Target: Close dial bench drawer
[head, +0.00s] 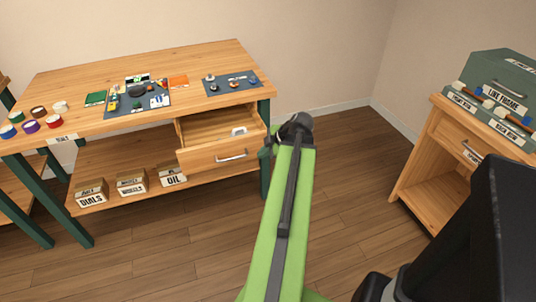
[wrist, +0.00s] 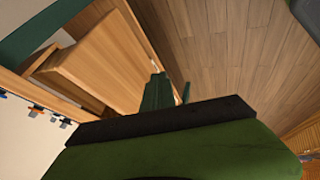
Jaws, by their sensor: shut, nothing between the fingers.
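The dial bench drawer (head: 205,159) is pulled out under the right end of the wooden bench (head: 150,67). Its front has a silver bar handle (head: 231,156), and a small white item (head: 238,131) lies inside. My gripper (wrist: 166,88) shows there as dark green fingers, shut and empty, close to the drawer front's lower right edge. I cannot tell whether they touch it. In the head view my green arm reaches up just right of the drawer and mostly hides the gripper.
Labelled boxes (head: 132,181) stand on the lower shelf. A wooden cabinet (head: 440,140) with a green toolbox (head: 500,75) stands at the right. The floor (head: 170,240) before the bench is clear.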

